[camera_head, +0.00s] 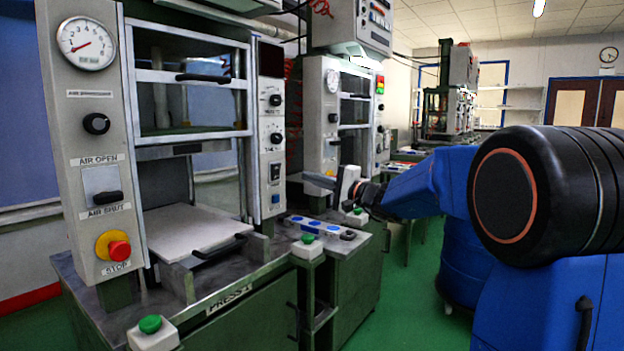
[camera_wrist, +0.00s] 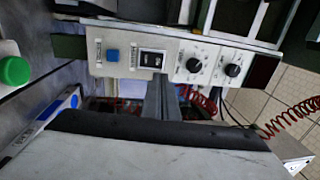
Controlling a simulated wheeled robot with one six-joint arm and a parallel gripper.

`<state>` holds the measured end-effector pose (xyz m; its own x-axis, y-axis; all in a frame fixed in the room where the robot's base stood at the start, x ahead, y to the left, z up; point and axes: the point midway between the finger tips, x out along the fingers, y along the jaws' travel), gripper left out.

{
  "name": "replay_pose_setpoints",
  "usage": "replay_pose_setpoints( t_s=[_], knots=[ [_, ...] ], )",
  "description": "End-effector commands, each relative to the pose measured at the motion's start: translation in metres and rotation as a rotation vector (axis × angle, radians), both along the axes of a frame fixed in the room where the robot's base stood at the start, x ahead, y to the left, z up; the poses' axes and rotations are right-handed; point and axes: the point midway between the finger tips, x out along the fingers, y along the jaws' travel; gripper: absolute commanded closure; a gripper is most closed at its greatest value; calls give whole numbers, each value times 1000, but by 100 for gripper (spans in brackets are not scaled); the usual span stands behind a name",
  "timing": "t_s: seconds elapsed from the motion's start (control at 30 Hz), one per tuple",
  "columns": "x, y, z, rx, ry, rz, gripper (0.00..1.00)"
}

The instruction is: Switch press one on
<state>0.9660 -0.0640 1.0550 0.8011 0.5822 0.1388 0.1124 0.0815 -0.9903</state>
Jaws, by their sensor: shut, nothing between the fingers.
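Press one (camera_head: 95,160) stands at the left in the head view, with a "PRESS-1" label on its base. Its right-hand panel (camera_head: 273,222) carries a black rocker switch (camera_head: 275,172), with a blue button (camera_head: 275,198) below it. In the wrist view the panel lies sideways, with the rocker switch (camera_wrist: 151,60) beside the blue button (camera_wrist: 112,54). My gripper (camera_head: 308,177) is shut and empty, to the right of the panel and pointing toward it. In the wrist view its fingers (camera_wrist: 163,84) end close to the switch. I see no clear contact.
Two knobs (camera_wrist: 193,65) (camera_wrist: 232,70) sit beyond the switch on the panel. Green buttons (camera_head: 150,324) (camera_head: 307,238) on white boxes stand along the front. A second press (camera_head: 325,110) stands behind my gripper. Red coiled hoses (camera_wrist: 290,120) hang near the panel.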

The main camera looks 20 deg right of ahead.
Motion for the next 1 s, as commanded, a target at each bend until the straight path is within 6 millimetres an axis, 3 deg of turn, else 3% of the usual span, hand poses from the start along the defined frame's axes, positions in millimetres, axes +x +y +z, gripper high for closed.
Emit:
replay_pose_setpoints(
  t_s=[0.5, 0.7, 1.0],
  knots=[
    [70, 52, 12, 1, 0, 2, 100],
    [84, 61, 14, 0, 0, 0, 100],
    [87, 63, 15, 0, 0, 0, 100]
  ],
)
